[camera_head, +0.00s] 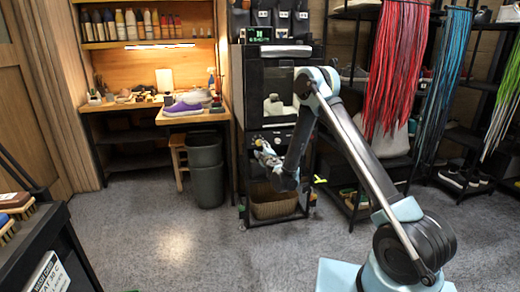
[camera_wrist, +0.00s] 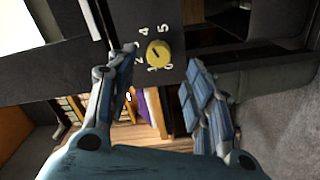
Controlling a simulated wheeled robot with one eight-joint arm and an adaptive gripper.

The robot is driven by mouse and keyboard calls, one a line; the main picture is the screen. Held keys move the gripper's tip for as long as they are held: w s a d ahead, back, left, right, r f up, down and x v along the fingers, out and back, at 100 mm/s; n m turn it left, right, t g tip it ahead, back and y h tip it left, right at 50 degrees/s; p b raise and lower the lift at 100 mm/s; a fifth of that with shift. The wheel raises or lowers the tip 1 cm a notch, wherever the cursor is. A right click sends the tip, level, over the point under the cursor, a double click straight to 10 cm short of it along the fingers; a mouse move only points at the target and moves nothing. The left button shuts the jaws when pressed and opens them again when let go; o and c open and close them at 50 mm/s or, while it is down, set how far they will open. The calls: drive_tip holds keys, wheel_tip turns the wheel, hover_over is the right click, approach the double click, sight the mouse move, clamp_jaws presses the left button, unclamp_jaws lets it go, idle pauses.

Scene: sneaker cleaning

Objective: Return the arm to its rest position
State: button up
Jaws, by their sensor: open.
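My arm (camera_head: 362,165) is bent, with its elbow high in front of the black rack and its forearm reaching down. My gripper (camera_head: 266,155) is at the front of the black machine cabinet, around the height of its lower panel. In the wrist view my gripper (camera_wrist: 160,85) is open, with its two fingers wide apart. A yellow knob (camera_wrist: 158,54) on a dark numbered panel shows between and beyond the fingers. Nothing is visibly held. Whether a finger touches the panel cannot be told.
The black cabinet (camera_head: 238,120) has a wicker basket (camera_head: 274,202) low down. A workbench (camera_head: 195,116) holds a purple shoe (camera_head: 183,108). Red laces (camera_head: 398,60) hang at right. A dark table (camera_head: 35,245) is at left; the middle floor is clear.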

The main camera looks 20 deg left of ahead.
drive_tip(key=shift+v, duration=0.9)
